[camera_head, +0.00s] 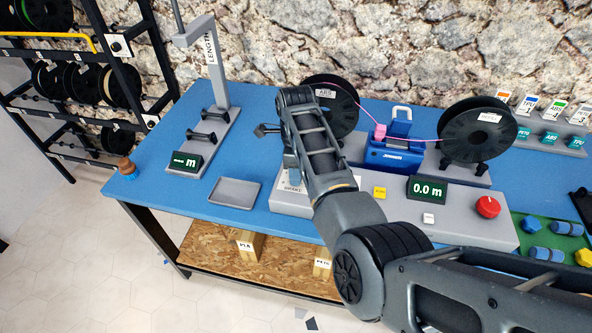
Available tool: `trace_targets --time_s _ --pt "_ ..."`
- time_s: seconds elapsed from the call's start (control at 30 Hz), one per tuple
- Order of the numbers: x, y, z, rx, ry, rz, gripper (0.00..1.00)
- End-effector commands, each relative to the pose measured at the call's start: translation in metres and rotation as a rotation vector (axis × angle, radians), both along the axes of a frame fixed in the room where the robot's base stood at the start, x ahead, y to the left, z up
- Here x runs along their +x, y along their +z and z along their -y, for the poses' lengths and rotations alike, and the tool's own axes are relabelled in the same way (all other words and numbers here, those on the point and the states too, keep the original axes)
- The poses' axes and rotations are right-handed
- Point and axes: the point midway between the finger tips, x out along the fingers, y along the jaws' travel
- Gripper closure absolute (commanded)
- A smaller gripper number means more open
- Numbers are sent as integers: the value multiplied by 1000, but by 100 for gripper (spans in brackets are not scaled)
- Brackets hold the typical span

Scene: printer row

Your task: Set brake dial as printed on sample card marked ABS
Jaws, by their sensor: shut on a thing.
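The brake panel (291,187), a light grey box with a BRAKE label, stands at the front of the blue bench, largely covered by my arm. My gripper (291,164) is mostly hidden behind my forearm and points down at this panel. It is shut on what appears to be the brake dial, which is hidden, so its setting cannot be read. Sample cards stand on a grey rack at the right.
A black ABS spool (335,97) stands behind my arm; pink filament runs through a blue device (396,152) to another spool (477,130). A display (427,190) reads 0.0 m near a red knob (487,206). An empty grey tray (235,193) lies left.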

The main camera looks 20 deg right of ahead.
Motion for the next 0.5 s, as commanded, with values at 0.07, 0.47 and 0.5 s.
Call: trace_targets --time_s 0.07,0.47,0.5 --pt "1 1 0 1 0 3 61" --pt "0 0 0 1 0 0 42" --pt "0 1 0 0 1 1 42"
